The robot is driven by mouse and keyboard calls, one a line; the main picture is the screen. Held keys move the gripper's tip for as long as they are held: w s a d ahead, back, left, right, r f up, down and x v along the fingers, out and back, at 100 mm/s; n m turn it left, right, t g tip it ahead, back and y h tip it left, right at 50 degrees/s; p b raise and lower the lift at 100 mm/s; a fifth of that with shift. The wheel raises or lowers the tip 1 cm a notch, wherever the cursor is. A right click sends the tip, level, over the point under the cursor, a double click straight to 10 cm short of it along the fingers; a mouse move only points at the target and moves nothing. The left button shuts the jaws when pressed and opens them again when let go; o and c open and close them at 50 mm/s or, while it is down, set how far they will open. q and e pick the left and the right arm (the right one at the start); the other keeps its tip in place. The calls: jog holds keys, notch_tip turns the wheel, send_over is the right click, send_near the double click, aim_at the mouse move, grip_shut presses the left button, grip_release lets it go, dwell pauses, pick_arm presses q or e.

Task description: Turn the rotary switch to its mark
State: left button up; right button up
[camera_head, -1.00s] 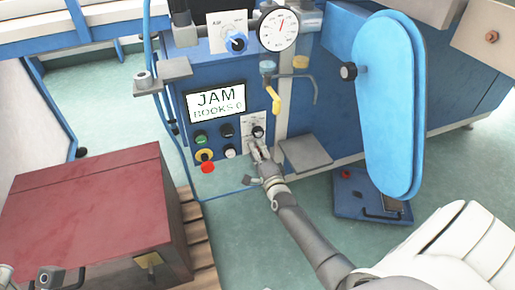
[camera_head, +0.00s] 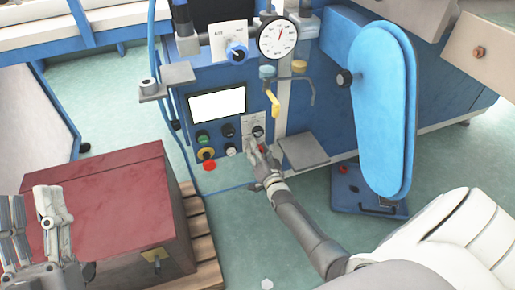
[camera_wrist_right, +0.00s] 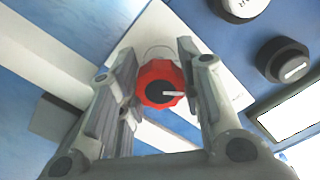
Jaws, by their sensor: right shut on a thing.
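The rotary switch is a red scalloped knob (camera_wrist_right: 150,72) with a dark centre and a white pointer line, on a white plate (camera_wrist_right: 205,75). In the right wrist view its pointer line points right. My right gripper (camera_head: 256,150) has a finger on each side of the knob and is shut on it. In the head view the fingers mostly cover the knob; a bit of red shows beside them. I cannot make out the mark on the plate. My left gripper (camera_head: 33,225) is open and empty at the far left, over the red box.
A black knob (camera_head: 258,131) sits just above on the same plate. Several push buttons, including a red one (camera_head: 209,165), are left of it. A yellow-handled lever (camera_head: 273,103) hangs above. A grey ledge (camera_head: 303,151) juts out at right. The red box (camera_head: 110,210) stands left.

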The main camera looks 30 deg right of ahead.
pick_arm(q)
jog(key=shift+w+f+g, duration=0.6)
jog(key=shift+f+g, duration=0.1)
jog(key=shift+f, duration=0.2)
pick_arm(e)
jog(key=shift+f+n, duration=0.1)
jog(key=shift+n, duration=0.7)
jog(key=o, duration=1)
jog(key=shift+o, duration=0.2)
jog(key=v, duration=1.2)
